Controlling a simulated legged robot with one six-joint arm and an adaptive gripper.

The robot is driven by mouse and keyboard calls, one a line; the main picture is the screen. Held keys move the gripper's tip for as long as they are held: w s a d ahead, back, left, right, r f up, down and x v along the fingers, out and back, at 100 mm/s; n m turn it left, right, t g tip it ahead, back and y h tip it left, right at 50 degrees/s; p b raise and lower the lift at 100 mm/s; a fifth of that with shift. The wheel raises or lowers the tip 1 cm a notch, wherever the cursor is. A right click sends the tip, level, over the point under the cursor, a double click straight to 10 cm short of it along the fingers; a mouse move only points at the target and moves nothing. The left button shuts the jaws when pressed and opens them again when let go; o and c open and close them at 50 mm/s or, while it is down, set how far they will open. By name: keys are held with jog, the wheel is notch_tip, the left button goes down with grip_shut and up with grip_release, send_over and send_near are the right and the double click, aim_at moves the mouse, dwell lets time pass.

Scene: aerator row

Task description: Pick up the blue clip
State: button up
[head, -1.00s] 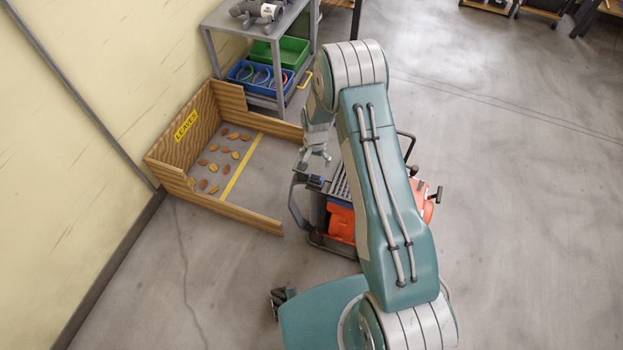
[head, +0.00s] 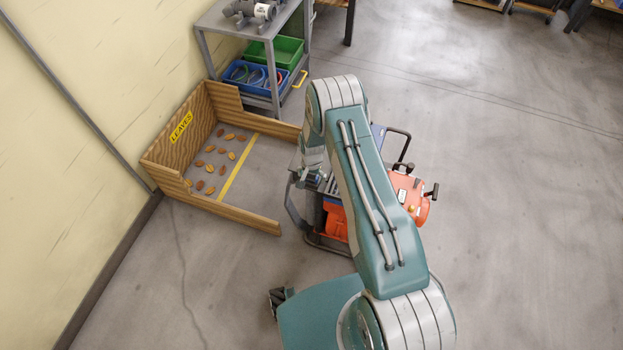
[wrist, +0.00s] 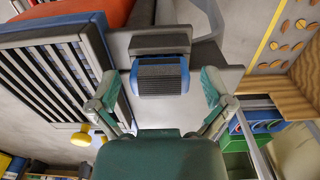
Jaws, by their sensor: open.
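The blue clip (wrist: 160,76) has a black ribbed pad and blue sides. In the wrist view it sits on a grey plate (wrist: 165,108) at the edge of the orange machine. My gripper (wrist: 158,84) is open, with one finger to the left of the clip and one to the right, and gaps on both sides. In the head view my gripper (head: 313,178) is low over the near-left end of the machine (head: 405,196), and I cannot make out the clip behind it.
A slatted grille (wrist: 50,75) lies left of the clip. A black handle loop (head: 292,205) stands at the machine's left. A wooden bay (head: 222,210) marked LEAVES and a grey cart (head: 262,100) with blue and green bins stand beyond. The floor to the right is clear.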

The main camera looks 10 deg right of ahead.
jog(key=c, duration=1)
jog(key=shift+o, duration=0.2)
